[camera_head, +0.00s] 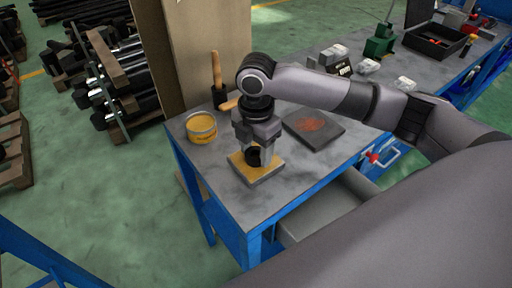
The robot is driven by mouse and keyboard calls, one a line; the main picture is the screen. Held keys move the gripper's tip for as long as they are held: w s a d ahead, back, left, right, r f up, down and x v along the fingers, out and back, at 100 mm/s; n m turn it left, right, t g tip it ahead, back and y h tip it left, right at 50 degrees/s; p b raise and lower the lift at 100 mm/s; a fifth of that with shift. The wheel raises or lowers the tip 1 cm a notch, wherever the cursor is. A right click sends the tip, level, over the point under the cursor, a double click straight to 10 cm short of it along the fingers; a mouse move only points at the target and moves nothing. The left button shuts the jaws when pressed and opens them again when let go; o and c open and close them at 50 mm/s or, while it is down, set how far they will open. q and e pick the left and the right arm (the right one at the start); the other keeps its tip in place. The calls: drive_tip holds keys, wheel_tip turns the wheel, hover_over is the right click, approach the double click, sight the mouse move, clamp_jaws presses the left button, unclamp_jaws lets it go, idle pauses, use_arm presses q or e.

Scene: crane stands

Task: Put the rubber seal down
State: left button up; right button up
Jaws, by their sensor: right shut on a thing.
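My right gripper (256,147) points down over the near left end of the workbench. It is shut on the rubber seal (254,157), a small black ring. The seal is just above or touching a flat square block with a yellow top (262,174); I cannot tell whether there is a gap. The fingers partly hide the seal. My left gripper is not in view.
On the grey, blue-framed workbench (215,157) stands a yellow tin (201,127) left of the gripper. A wooden-handled tool (218,80) stands behind. An open drawer (318,222) juts out below.

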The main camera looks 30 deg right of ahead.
sight(256, 154)
drive_tip(key=shift+f, duration=0.1)
drive_tip(key=o, duration=1)
wheel_tip(256, 154, up, 12)
drive_tip(key=shift+r, duration=0.15)
